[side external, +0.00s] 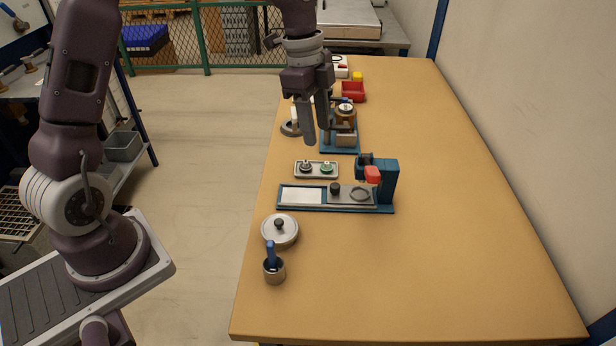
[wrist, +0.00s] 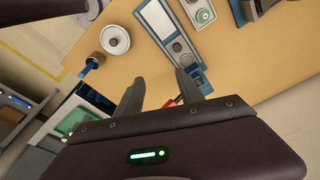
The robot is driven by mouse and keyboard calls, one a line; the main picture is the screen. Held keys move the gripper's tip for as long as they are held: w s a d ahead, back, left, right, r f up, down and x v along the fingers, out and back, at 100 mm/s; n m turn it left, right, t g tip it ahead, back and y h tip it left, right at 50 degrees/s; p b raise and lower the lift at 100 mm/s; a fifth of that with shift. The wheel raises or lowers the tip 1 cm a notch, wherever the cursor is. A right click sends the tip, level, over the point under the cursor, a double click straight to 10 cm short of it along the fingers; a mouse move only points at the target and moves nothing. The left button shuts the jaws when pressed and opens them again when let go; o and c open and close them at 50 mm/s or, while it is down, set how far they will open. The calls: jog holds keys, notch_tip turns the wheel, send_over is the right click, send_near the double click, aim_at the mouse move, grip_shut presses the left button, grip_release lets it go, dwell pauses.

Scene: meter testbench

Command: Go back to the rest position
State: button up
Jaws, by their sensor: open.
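My gripper (side external: 317,122) hangs in the air above the far left part of the table, its fingers pointing down. In the wrist view its two fingers (wrist: 164,92) stand apart with nothing held between them. A blue fixture (side external: 388,188) with a red part and a grey plate stands on the table nearer the camera, apart from my gripper. It also shows in the wrist view, partly hidden behind a finger. A small tray (side external: 316,169) with two knobbed pieces, one of them green, lies just behind the fixture.
A round lidded dish (side external: 279,230) and a metal cup (side external: 274,271) with a blue handle stand near the left table edge. Behind my gripper are a second blue fixture (side external: 340,145) and a red bin (side external: 353,91). The table's (side external: 470,240) right and front are clear.

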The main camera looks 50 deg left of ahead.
jog(key=s+d+r+n+t+y, duration=0.1)
jog(key=s+r+n, duration=0.35)
jog(key=s, duration=0.35)
jog(key=s+d+r+n+t+y, duration=0.1)
jog(key=s+r+n+t, duration=0.15)
jog(key=s+r, duration=0.4)
jog(key=s+n+t, duration=0.1)
jog(key=s+n, duration=0.6)
jog(key=s, duration=0.5)
jog(key=shift+s+f, duration=0.15)
jog(key=shift+f, duration=0.1)
